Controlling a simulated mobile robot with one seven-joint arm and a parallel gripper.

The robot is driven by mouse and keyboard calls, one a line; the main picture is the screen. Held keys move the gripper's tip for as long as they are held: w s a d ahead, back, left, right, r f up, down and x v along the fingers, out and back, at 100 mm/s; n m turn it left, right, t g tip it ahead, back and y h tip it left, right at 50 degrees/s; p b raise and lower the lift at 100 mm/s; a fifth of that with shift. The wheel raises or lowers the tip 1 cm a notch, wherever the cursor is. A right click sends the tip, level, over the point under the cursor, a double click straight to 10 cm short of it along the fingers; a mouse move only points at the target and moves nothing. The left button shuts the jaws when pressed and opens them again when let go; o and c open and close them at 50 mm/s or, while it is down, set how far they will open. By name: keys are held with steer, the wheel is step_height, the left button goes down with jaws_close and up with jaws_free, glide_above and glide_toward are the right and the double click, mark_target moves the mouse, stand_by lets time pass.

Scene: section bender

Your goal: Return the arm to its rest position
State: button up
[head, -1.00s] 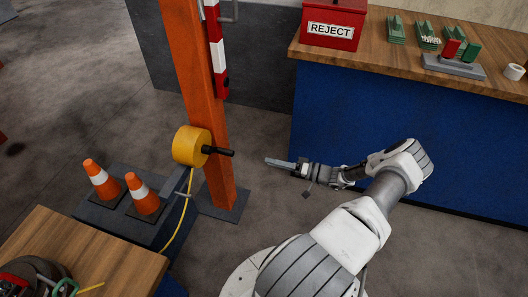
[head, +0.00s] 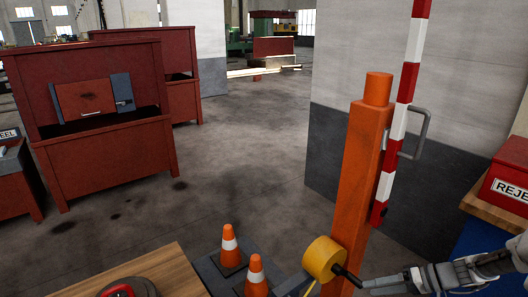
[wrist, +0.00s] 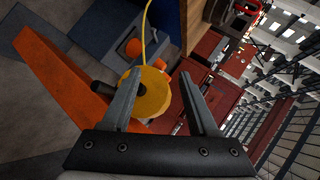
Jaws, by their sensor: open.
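My gripper (head: 368,284) is at the lower right of the head view, with the arm reaching in from the right edge. In the wrist view my gripper (wrist: 160,73) has its two fingers spread, with nothing held between them. The yellow drum (head: 323,259) with a black handle (head: 346,274) is on the orange post, just left of my fingertips in the head view. In the wrist view the drum (wrist: 152,95) shows beyond and between the fingers, and the handle (wrist: 103,88) shows left of them. The exact gap to the handle cannot be told.
The orange post (head: 364,175) and the red-and-white barrier arm (head: 401,120) stand close to my gripper. Two traffic cones (head: 230,247) stand beside the drum. A red reject bin (head: 508,178) is at the right. A wooden table (head: 150,272) is at the lower left. Open floor (head: 240,140) lies behind.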

steer(key=s+a+r+n+g+h, duration=0.1)
steer(key=s+a+r+h, duration=0.35)
steer(key=a+r, duration=0.5)
steer(key=s+a+r+g+h, duration=0.1)
steer(key=s+a+r+h, duration=0.35)
steer(key=r, duration=0.85)
steer(key=s+a+r+t+h, duration=0.2)
steer(key=s+a+r+t, duration=0.15)
steer(key=s+r, duration=0.55)
step_height(320, 180, up, 17)
steer(key=s+p, duration=0.2)
steer(key=p, duration=1.7)
steer(key=shift+d+m, duration=0.2)
steer(key=shift+m, duration=0.1)
steer(key=shift+f, duration=0.1)
